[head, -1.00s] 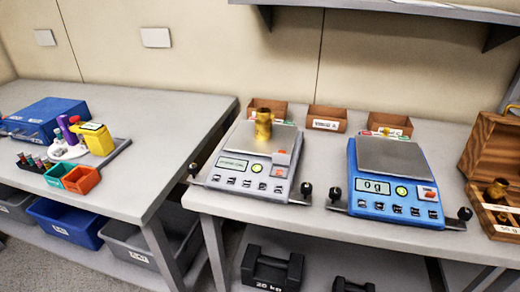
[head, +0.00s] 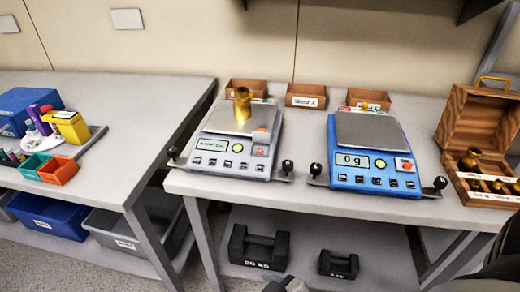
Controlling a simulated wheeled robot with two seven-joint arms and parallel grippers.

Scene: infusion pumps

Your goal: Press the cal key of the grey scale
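The grey scale (head: 222,158) stands on the right-hand table, left of the blue scale. A brass weight (head: 242,104) stands upright on its metal pan. Its front panel has a green display (head: 211,144), a round yellow-green button (head: 237,148), an orange-and-white label and a row of small dark keys (head: 229,163). The key lettering is too small to read, so I cannot tell which one is cal. Neither of my grippers can be made out in the head view. Dark and grey parts at the bottom right edge are likely mine.
The blue scale (head: 375,165) reads 0 g with an empty pan. Open brown boxes (head: 305,95) line the back. A wooden weight case (head: 481,130) stands open at the right. Dark weights (head: 259,248) sit on the lower shelf. A gap separates the left table (head: 120,110).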

